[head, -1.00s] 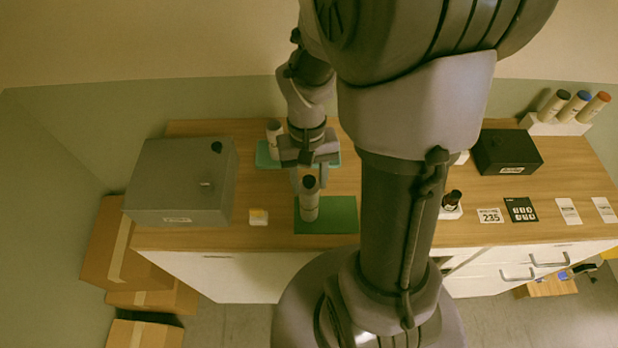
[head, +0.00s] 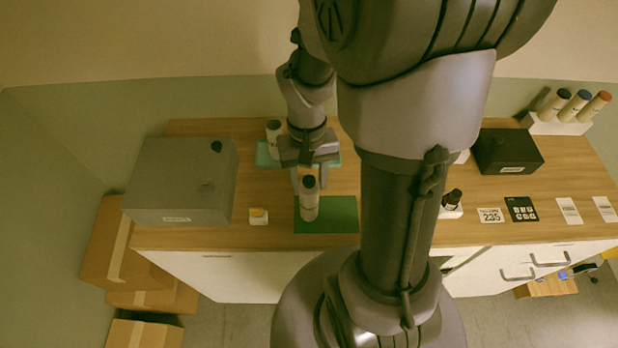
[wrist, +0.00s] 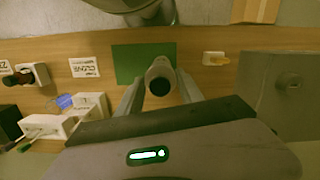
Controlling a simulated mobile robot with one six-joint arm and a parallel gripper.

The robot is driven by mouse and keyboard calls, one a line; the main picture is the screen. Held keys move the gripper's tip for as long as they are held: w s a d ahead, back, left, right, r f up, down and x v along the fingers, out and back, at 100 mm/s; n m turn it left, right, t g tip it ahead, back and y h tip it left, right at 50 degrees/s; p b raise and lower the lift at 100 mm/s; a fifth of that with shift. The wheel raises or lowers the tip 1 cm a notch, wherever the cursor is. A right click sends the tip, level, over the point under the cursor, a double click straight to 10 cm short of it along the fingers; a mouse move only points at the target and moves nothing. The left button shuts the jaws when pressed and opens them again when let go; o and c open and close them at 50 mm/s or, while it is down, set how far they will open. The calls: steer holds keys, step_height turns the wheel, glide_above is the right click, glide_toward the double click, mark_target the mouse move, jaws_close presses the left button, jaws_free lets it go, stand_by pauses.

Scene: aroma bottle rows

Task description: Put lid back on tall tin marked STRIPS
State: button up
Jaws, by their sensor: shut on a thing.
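A tall pale tin (head: 309,208) stands upright on a dark green mat (head: 342,215) near the counter's front edge. A dark round lid (head: 308,183) is at its top; it also shows from above in the wrist view (wrist: 160,78). My gripper (head: 309,184) points down with one finger on each side of the dark lid and is shut on it. Whether the lid is fully seated on the tin I cannot tell. The tin's marking is too small to read. A second pale tin (head: 273,133) stands behind, on a teal mat, partly beside my arm.
At right are a black box (head: 507,152), a dark bottle (head: 452,199), several cards and a rack (head: 555,125) of capped tubes. My arm hides the counter's middle.

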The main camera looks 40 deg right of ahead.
steer(key=o, duration=1.9)
steer(key=shift+c, duration=0.2)
steer(key=shift+r, duration=0.1)
step_height(320, 180, up, 7)
steer(key=p, duration=0.6)
steer(key=shift+c, duration=0.4)
jaws_close()
steer(key=shift+f, duration=0.2)
